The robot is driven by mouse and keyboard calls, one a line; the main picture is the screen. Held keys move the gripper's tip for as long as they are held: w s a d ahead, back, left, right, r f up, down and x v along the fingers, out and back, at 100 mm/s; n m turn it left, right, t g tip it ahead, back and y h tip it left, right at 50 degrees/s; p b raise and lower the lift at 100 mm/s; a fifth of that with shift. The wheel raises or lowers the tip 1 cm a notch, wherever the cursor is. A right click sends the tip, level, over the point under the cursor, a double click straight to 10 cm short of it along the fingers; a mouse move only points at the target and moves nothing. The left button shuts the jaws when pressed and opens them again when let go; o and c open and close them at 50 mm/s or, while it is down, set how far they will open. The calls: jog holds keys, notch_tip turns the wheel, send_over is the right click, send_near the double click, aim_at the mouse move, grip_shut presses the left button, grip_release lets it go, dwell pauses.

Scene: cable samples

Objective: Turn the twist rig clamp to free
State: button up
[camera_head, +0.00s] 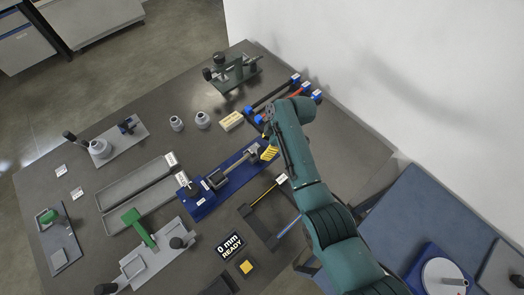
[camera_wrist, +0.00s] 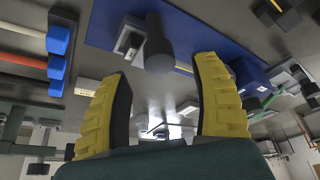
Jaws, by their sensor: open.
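The long blue base (camera_head: 204,207) in the middle of the table, with metal fittings along it, looks like the twist rig; it also shows in the wrist view (camera_wrist: 105,25). My gripper (camera_head: 268,150) is at the far right end of this rig, its yellow fingers by the grey fittings there. In the wrist view my gripper (camera_wrist: 164,68) is open and empty. A dark cylindrical knob (camera_wrist: 158,50), perhaps the clamp, stands just beyond the gap between the fingertips. I cannot tell its turn setting. Small labels on the base are unreadable.
Rods with blue ends (camera_head: 296,80) lie close behind my gripper. A green-grey fixture (camera_head: 232,72) stands at the back. Grey trays (camera_head: 135,185) and a plate with a green handle (camera_head: 140,228) lie left of the rig. A "0 mm READY" display (camera_head: 230,245) is in front.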

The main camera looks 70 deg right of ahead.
aim_at(263, 150)
jog(key=x, duration=0.4)
grip_shut()
